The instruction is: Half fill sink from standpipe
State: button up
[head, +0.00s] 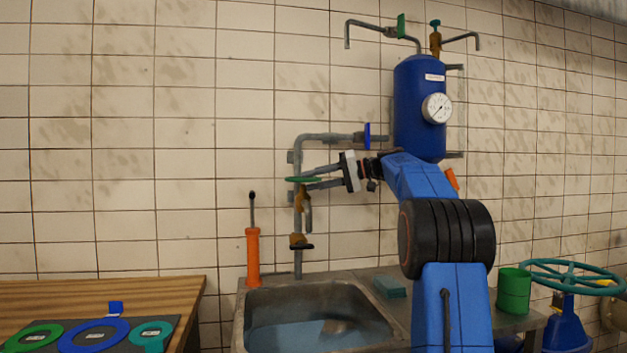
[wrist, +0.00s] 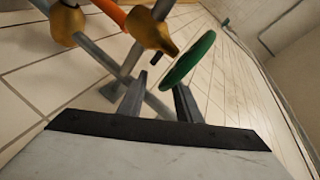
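The grey standpipe (head: 298,225) rises on the tiled wall behind the sink. A brass valve with a green handwheel (head: 301,179) sits on it; the wheel also shows in the wrist view (wrist: 190,60). My gripper (head: 308,178) is open at the wheel. In the wrist view, the wheel's near rim is between the two fingertips, close to the right one; contact cannot be told. A short spout (head: 308,218) points down below the valve, with no stream visible. The steel sink (head: 262,296) below holds bluish water (head: 300,335); its depth is unclear.
An orange hand pump (head: 253,257) stands left of the standpipe. A lower brass tap (head: 301,241) has a black handle. A green cup (head: 514,290) stands at right.

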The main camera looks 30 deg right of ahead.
jog(key=shift+r, duration=0.15)
jog(key=shift+s, duration=0.1)
jog(key=shift+s+d+r, duration=0.1)
jog(key=shift+s+d, duration=0.05)
jog(key=shift+d, duration=0.1)
jog(key=v, duration=1.6)
jog(key=shift+s+d, duration=0.15)
jog(key=shift+d, duration=0.2)
dwell(1.4)
